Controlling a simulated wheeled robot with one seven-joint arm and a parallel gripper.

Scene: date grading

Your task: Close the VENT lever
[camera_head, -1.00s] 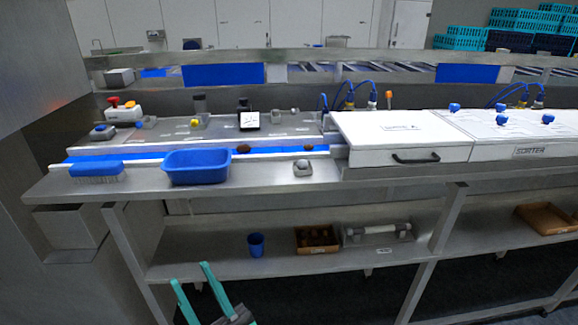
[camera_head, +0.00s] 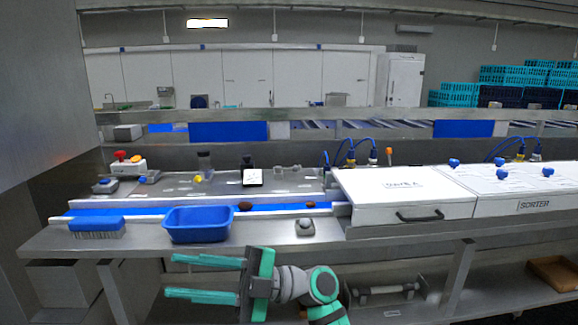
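My gripper (camera_head: 172,276) is in front of the steel bench (camera_head: 370,234), below its front edge in the picture. Its two teal fingers point left, wide apart, with nothing between them. I cannot tell which part is the VENT lever, as the labels are too small to read. A yellow knob (camera_head: 198,177) is on the back panel, and an orange-topped upright part (camera_head: 389,156) stands behind the white sorter cover (camera_head: 400,185). Several blue handles (camera_head: 454,162) stand on the sorter top. My gripper touches none of these.
A blue tub (camera_head: 198,225), a blue brush (camera_head: 97,226) and a small grey device (camera_head: 305,228) are along the bench front. Two brown dates (camera_head: 245,206) lie on the blue belt. A red-topped button box (camera_head: 126,163) is at left. A grey wall stands at far left.

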